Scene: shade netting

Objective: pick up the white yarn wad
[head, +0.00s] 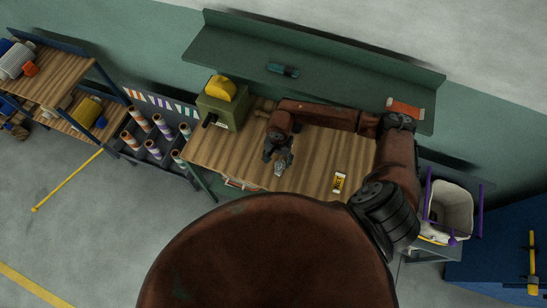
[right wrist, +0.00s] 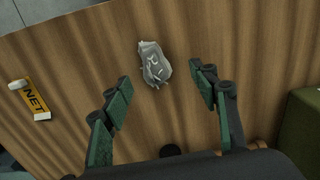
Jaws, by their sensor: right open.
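The white yarn wad (right wrist: 154,63) is a small crumpled grey-white lump lying on the wooden tabletop (right wrist: 240,40). In the head view the wad (head: 279,169) shows just below my right gripper (head: 278,155), partly covered by it. In the right wrist view my right gripper (right wrist: 163,98) is open and empty. Its two green-padded fingers stand apart, with the wad beyond their tips and roughly centred between them. No contact with the wad shows. My left gripper is not in either view.
A yellow NET label (head: 339,182) lies on the table's right part; a green machine with a yellow top (head: 221,101) stands at its left. A shelf (head: 340,80) runs behind. A white bin (head: 450,207) stands right, a rack of thread spools (head: 150,135) left.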

